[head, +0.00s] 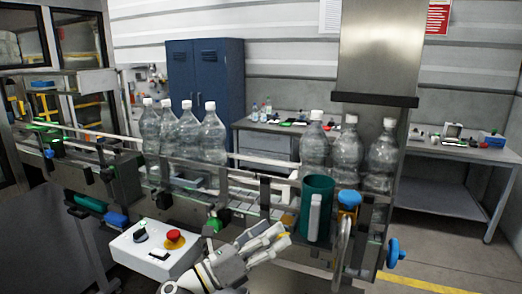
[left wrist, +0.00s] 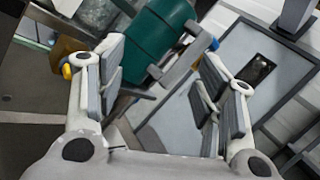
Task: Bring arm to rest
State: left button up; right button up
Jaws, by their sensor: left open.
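My left gripper (head: 262,243) is in front of the conveyor in the head view, between the control box and the green cylinder. In the left wrist view its two fingers (left wrist: 160,95) are spread wide with nothing between the pads. The dark green cylinder (head: 317,208) with a grey handle stands upright at the conveyor's near side, just right of the fingertips. It also shows beyond the fingers in the left wrist view (left wrist: 158,38), apart from the pads as far as I can tell. My right gripper is not in view.
Several clear bottles (head: 212,135) with white caps stand on the conveyor (head: 245,185). A white control box (head: 155,248) with a red button is left of my gripper. Blue knobs (head: 394,252) stick out at the right. A grey table (head: 440,150) stands behind; floor at the right is clear.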

pick_arm(q)
jog(key=s+a+f+n+t+y, duration=0.2)
jog(key=a+f+n+y, duration=0.55)
jog(key=n, duration=0.65)
jog(key=s+a+f+n+t+y, duration=0.25)
jog(key=a+f+n+y, duration=0.5)
jog(key=n, duration=0.65)
jog(key=s+a+f+n+g+y, duration=0.15)
jog(key=s+f+n+g, duration=0.3)
jog(key=s, duration=0.45)
jog(key=s+a+f+n+g, duration=0.3)
jog(key=s+f+g, duration=0.15)
jog(key=s, duration=0.45)
jog(key=s+a+f+n+g+y, duration=0.1)
jog(key=s+a+f+n+g, duration=0.25)
jog(key=s+f, duration=0.4)
jog(key=s+f+g, duration=0.1)
jog(key=s+f, duration=0.1)
jog(key=f, duration=1)
jog(key=s+f, duration=0.2)
jog(key=f, duration=1.1)
jog(key=s+a+f+g, duration=0.1)
jog(key=s+a+f, duration=0.1)
jog(key=s+f, duration=1.4)
jog(key=shift+s+a, duration=0.15)
jog(key=shift+s, duration=0.2)
